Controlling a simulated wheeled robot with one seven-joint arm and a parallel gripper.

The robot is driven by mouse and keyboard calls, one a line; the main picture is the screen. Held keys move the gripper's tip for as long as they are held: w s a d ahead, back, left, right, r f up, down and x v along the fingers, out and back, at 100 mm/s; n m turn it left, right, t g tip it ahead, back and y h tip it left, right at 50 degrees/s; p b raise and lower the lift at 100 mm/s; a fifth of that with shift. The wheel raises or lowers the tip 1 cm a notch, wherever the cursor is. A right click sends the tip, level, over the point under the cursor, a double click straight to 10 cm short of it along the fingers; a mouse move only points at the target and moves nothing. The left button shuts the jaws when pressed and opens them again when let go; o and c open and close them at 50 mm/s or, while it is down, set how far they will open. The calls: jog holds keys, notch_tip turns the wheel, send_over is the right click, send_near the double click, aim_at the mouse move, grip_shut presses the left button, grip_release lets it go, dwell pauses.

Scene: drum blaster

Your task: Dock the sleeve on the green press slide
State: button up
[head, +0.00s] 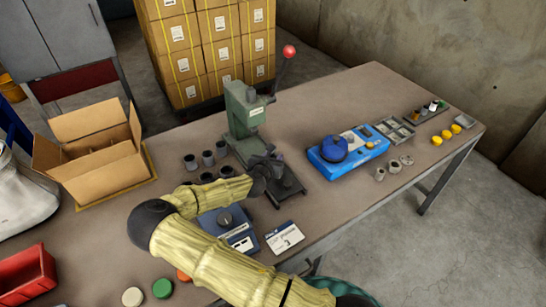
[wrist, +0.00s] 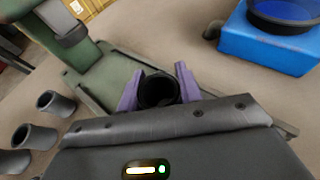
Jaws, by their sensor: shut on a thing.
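The green press (head: 244,110) stands on the table, with a lever ending in a red knob. Its base and slide (head: 283,182) reach toward the front; the green base also shows in the wrist view (wrist: 104,72). My gripper (wrist: 158,90) has purple fingers on both sides of a dark hollow sleeve (wrist: 157,92) and is shut on it. The sleeve's open top faces the camera. In the head view my gripper (head: 268,162) is over the press base. The sleeve's lower end is hidden, so I cannot tell whether it touches the slide.
Several grey sleeves (wrist: 40,136) stand left of the press. A blue device (head: 345,148) stands to the right. A blue unit (head: 226,225) and a white card (head: 284,237) lie near the front edge. An open carton (head: 92,150) is at left.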

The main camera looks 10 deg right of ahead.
jog(key=shift+f+b, duration=0.4)
jog(key=shift+f, duration=0.15)
jog(key=o, duration=0.8)
jog(key=shift+o, duration=0.2)
jog(key=p+v, duration=0.4)
jog(key=v, duration=0.7)
dwell(0.4)
jog(key=shift+a, duration=0.1)
dwell(0.7)
